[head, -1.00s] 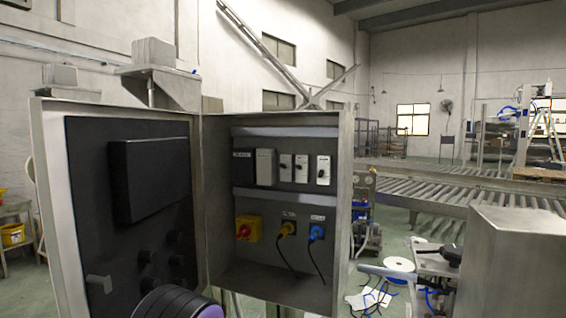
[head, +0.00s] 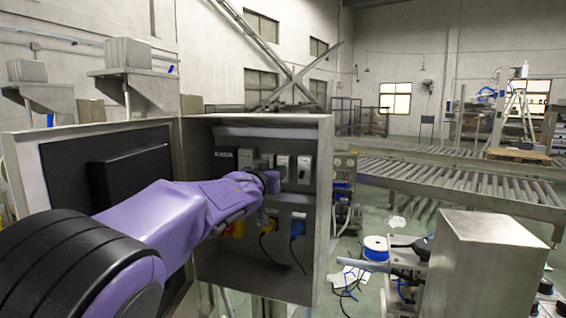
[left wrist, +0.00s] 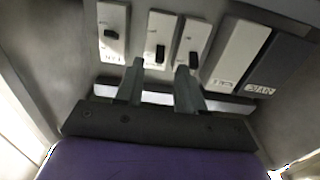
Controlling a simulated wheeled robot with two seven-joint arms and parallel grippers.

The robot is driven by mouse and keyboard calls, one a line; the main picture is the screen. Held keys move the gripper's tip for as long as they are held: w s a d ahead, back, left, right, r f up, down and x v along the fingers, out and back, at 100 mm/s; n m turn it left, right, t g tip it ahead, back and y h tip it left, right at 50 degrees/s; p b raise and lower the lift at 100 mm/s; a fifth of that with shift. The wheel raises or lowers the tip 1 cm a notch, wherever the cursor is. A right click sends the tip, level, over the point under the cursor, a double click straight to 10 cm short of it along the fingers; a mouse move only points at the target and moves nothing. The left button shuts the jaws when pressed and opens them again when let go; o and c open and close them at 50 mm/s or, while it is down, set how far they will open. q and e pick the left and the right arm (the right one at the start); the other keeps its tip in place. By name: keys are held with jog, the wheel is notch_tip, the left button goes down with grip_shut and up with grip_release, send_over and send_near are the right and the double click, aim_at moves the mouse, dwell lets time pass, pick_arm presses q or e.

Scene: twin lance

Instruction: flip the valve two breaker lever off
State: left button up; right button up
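Three narrow white breakers with small dark levers stand in a row inside the open electrical cabinet (head: 322,210). In the left wrist view they are the left breaker (left wrist: 112,20), the middle breaker (left wrist: 161,25) and the right breaker (left wrist: 192,35). Their labels are too small to read, so I cannot tell which is valve two. My left gripper (head: 272,183) is at the breaker row, partly covering it in the head view. In the left wrist view the left gripper (left wrist: 160,72) is open, its fingertips apart below the middle breaker's lever (left wrist: 160,53). My right gripper is out of view.
A wide white unit (left wrist: 240,50) and a dark unit (left wrist: 280,65) sit beside the breakers. Below hang a yellow plug (head: 268,227) and a blue plug (head: 297,228) with cables. The open cabinet door (head: 22,170) stands left. Cabinet walls bound the space.

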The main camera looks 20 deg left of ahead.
pick_arm(q)
jog(key=w, duration=0.1)
jog(key=w+p, duration=0.1)
jog(key=shift+w+d+r, duration=0.15)
jog(key=shift+w+r, duration=0.05)
jog(key=shift+w, duration=0.1)
jog(key=shift+w+f, duration=0.15)
jog(key=shift+w, duration=0.1)
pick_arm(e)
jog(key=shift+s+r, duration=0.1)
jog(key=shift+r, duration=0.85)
